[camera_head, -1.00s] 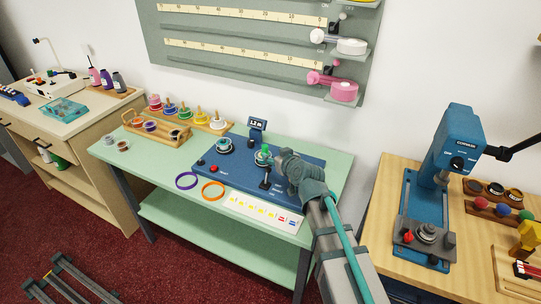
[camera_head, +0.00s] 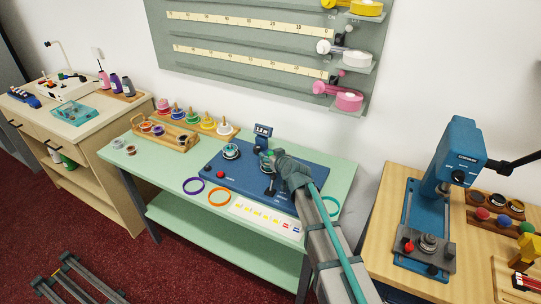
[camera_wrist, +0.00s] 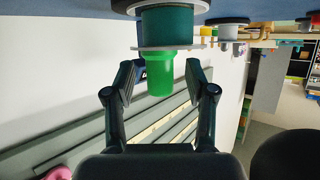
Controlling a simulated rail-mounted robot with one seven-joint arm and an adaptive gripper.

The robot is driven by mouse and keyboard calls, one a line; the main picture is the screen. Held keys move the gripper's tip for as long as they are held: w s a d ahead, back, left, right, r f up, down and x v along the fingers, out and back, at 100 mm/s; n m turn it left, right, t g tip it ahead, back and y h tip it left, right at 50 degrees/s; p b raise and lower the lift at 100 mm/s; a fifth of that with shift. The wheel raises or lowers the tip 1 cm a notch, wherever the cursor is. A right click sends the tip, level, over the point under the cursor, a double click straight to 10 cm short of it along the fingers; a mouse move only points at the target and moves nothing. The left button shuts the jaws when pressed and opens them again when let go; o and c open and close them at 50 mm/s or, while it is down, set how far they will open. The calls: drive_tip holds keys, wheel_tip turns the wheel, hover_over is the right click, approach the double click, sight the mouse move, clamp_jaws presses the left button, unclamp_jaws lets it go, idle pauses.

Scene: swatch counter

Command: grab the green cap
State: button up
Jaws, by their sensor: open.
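The green cap (camera_wrist: 160,76) is bright green and round. In the wrist view, which is upside down, it sticks out from a pale flange on a dark teal spool (camera_wrist: 166,24). My gripper (camera_wrist: 160,66) is open, with one finger on each side of the cap and a gap visible on both sides. It holds nothing. In the head view my gripper (camera_head: 270,162) is over the right part of the blue machine bed (camera_head: 240,186), and it largely hides the cap.
A small display (camera_head: 263,130) stands just behind my gripper. A teal-topped spool (camera_head: 231,151) is to its left on the bed. Purple (camera_head: 193,186) and orange (camera_head: 219,197) rings lie in front. A blue press (camera_head: 455,155) stands on the wooden table at right.

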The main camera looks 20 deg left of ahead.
drive_tip(key=c, duration=0.9)
drive_tip(key=shift+r, duration=0.1)
